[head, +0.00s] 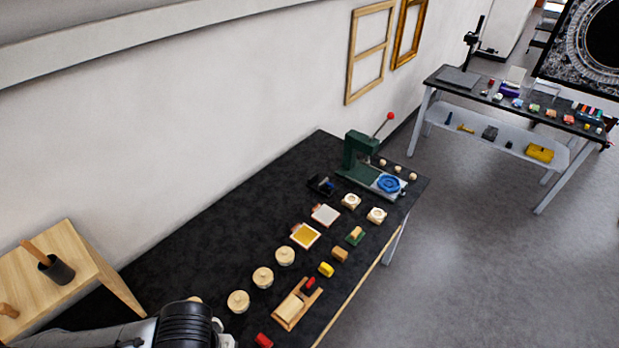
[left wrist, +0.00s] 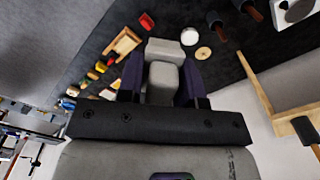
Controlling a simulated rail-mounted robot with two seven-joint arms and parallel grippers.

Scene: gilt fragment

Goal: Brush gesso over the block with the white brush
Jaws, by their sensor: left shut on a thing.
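My left gripper (left wrist: 162,88) points toward the black table and is shut on a pale, blocky thing (left wrist: 165,50), which looks like the white brush; its far end is hard to make out. In the head view my left arm comes in at the bottom left and hides most of this gripper. A pale wooden block (head: 290,307) lies in a wooden holder (head: 277,322) near the table's front edge, to the right of my left arm. The holder also shows in the left wrist view (left wrist: 122,43). My right gripper is not in view.
Round wooden pots (head: 263,277) stand left of the holder. A red piece (head: 264,340) lies near the front edge. A white pad (head: 326,214), an ochre pad (head: 305,235) and a green press (head: 361,155) are farther back. A wooden stand (head: 62,238) is at left.

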